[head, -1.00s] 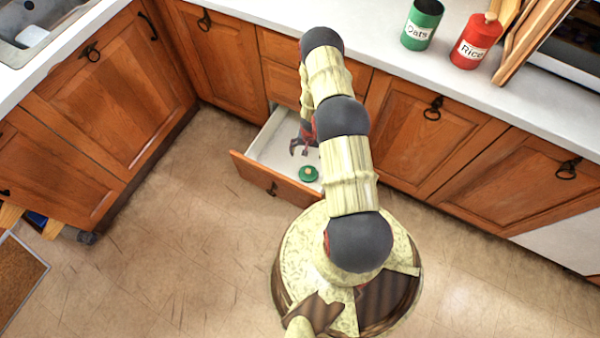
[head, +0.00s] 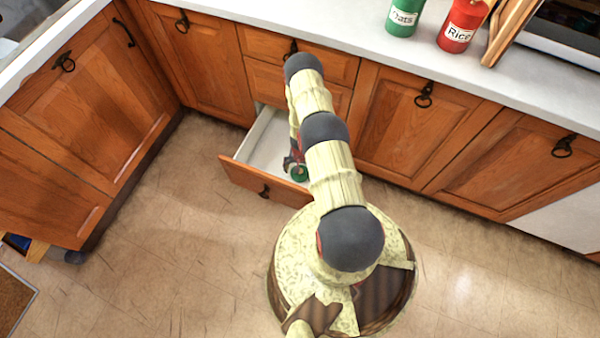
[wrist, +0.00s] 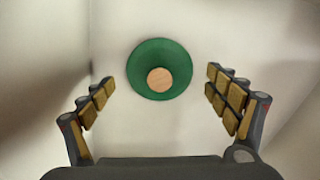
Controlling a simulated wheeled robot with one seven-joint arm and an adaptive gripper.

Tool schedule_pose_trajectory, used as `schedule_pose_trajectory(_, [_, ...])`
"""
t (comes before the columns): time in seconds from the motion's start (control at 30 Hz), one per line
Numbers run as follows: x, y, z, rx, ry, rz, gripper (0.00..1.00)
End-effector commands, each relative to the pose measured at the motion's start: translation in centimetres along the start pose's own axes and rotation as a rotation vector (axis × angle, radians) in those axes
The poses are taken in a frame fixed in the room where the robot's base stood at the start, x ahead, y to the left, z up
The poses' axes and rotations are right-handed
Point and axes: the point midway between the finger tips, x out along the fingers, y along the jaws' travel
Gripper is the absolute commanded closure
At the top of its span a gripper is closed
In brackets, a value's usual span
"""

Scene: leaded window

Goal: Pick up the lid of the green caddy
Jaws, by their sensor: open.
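The green lid (wrist: 141,73) has a round tan knob (wrist: 160,79) and lies in the open drawer. In the wrist view it sits between and a little beyond the fingertips of my gripper (wrist: 160,88), with a gap to each side. My gripper is open and empty. In the head view my gripper (head: 294,162) is inside the drawer above the lid (head: 300,174), which it partly hides. The green caddy (head: 404,17), labelled "Oats", stands on the counter with its top cut off by the picture's edge.
The drawer (head: 262,184) is pulled out, its walls close around my gripper. A red caddy (head: 459,27) labelled "Rice" stands on the counter (head: 340,30) beside a wooden frame (head: 512,30).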

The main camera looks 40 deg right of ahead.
Motion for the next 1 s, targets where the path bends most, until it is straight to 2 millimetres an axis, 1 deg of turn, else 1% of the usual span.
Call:
schedule_pose_trajectory(0.03, [0.79,0.04,0.13,0.001,-0.002,0.0,0.12])
schedule_pose_trajectory(0.1, [1.09,0.01,0.05,0.002,-0.001,0.0,0.12])
schedule_pose_trajectory(0.37, [1.08,0.0,0.01,0.001,0.0,0.0,0.12])
schedule_pose_trajectory(1.0, [1.09,0.01,0.05,0.001,0.0,0.0,0.48])
